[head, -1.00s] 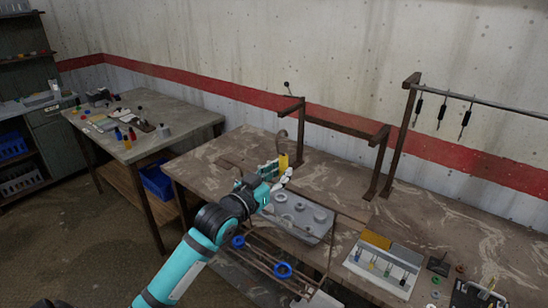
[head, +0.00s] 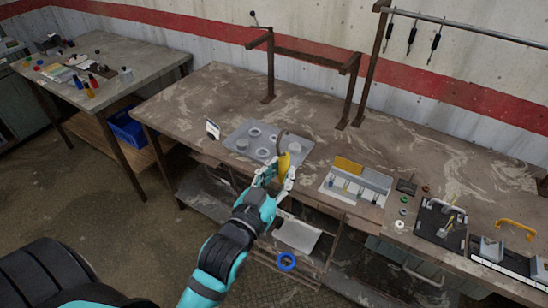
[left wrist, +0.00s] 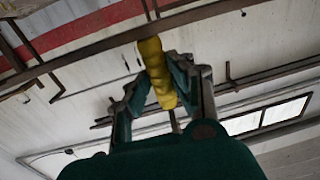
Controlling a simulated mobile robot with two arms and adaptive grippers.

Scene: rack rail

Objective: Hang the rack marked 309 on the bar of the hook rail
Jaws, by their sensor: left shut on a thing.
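No number is legible. In the left wrist view the yellow grip (left wrist: 157,70) is between the fingers. A brown bar (head: 312,58) on two posts stands at the bench's back, well away from the hook. My right gripper is not in view.
A grey tray (head: 240,130) with round parts lies behind the gripper, beside a small white card (head: 213,129). A parts box (head: 375,183) and loose pieces are to the right. A higher rail (head: 470,33) carries black tools. Bench space before the posts is fairly clear.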

